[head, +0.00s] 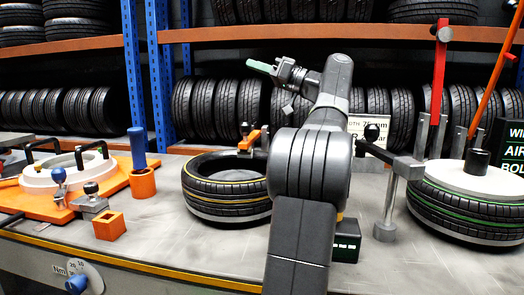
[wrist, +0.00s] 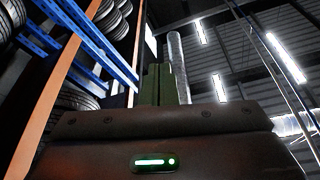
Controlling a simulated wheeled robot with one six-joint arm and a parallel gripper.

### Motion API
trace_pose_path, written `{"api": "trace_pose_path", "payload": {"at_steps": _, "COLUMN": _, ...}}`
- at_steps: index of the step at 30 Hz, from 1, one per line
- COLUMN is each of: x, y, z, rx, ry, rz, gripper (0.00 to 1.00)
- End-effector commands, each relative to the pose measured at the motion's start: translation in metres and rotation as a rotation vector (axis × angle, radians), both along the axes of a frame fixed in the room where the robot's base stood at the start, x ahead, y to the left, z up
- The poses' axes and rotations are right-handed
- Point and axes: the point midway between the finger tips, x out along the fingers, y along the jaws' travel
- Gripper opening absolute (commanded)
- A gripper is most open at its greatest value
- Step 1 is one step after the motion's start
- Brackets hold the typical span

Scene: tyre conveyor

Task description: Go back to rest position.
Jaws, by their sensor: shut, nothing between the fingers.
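My gripper (head: 262,67) is up above the workbench in the head view, at the end of my raised and folded arm. Its green fingers point left, toward the tyre racks. In the wrist view the fingers (wrist: 158,85) are together, with nothing held between them. The gripper is well clear of the bench and touches nothing that I can see.
A tyre with a yellow stripe (head: 225,200) lies on the bench (head: 180,225), partly hidden by my arm. A green-striped tyre (head: 465,215) lies at right beside a metal post (head: 388,200). An orange fixture (head: 60,205) is at left. Tyre racks (head: 230,34) stand behind.

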Motion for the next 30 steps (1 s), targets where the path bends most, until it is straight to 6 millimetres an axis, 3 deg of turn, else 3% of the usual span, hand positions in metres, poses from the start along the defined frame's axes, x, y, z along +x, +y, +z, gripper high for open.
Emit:
{"api": "trace_pose_path", "payload": {"at_steps": 8, "x": 0.000, "y": 0.000, "z": -0.021, "rx": 0.000, "ry": 0.001, "rz": -0.001, "gripper": 0.00}}
{"api": "trace_pose_path", "payload": {"at_steps": 22, "x": 0.000, "y": 0.000, "z": -0.103, "rx": 0.000, "ry": 0.001, "rz": -0.001, "gripper": 0.00}}
{"api": "trace_pose_path", "payload": {"at_steps": 30, "x": 0.004, "y": -0.001, "z": -0.095, "rx": 0.006, "ry": 0.032, "rz": 0.000, "gripper": 0.00}}
